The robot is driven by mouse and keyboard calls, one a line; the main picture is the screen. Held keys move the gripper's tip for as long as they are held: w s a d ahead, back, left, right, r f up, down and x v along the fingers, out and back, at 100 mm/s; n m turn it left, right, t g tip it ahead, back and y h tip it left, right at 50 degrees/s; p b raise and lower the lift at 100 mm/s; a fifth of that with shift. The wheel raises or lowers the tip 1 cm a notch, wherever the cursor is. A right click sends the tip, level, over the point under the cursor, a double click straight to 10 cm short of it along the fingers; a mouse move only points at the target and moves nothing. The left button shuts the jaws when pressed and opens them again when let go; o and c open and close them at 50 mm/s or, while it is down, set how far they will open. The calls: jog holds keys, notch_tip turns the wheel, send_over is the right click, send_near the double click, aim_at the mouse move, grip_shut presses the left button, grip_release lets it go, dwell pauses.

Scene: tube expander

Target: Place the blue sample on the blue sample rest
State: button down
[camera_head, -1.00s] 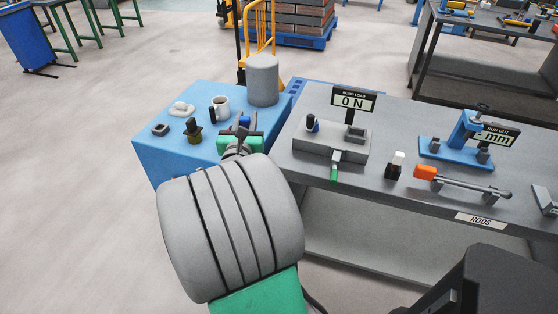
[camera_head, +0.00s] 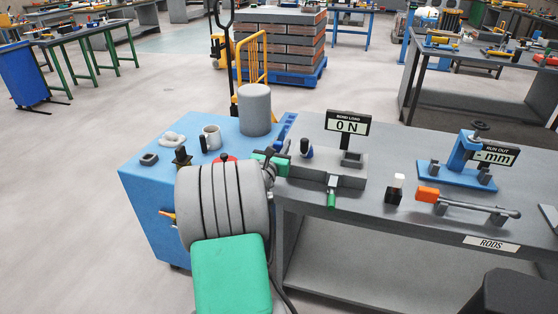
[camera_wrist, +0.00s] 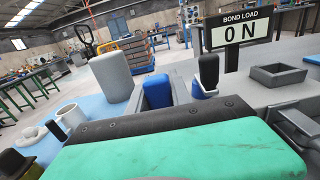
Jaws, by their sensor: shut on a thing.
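My gripper (camera_head: 281,150) is over the gap between the blue cabinet and the grey bench, just left of the bond load fixture. In the wrist view its grey fingers are shut on a blue piece, which looks like the blue sample (camera_wrist: 157,91). In the head view that piece is mostly hidden by the gripper. A separate blue piece with a dark top (camera_head: 306,148) stands upright on the grey fixture (camera_head: 345,178); it also shows in the wrist view (camera_wrist: 208,76). I cannot tell which surface is the blue sample rest.
The blue cabinet (camera_head: 140,170) carries a grey cylinder (camera_head: 255,110), a mug (camera_head: 211,137) and small parts. The bond load sign (camera_head: 348,127) rises behind the fixture. A black-and-white piece (camera_head: 395,190), an orange-handled tool (camera_head: 428,194) and the run-out stand (camera_head: 462,160) are farther right.

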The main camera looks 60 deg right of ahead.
jog(key=shift+w+d+f, duration=0.2)
jog(key=shift+w+f, duration=0.05)
jog(key=shift+f, duration=0.1)
jog(key=shift+w+d+f+b, duration=0.15)
jog(key=shift+f+b, duration=0.45)
jog(key=shift+f, duration=1.05)
jog(key=shift+f, duration=0.25)
jog(key=c, duration=1.2)
grip_release()
jog(key=shift+o, duration=0.2)
jog(key=shift+r, duration=0.1)
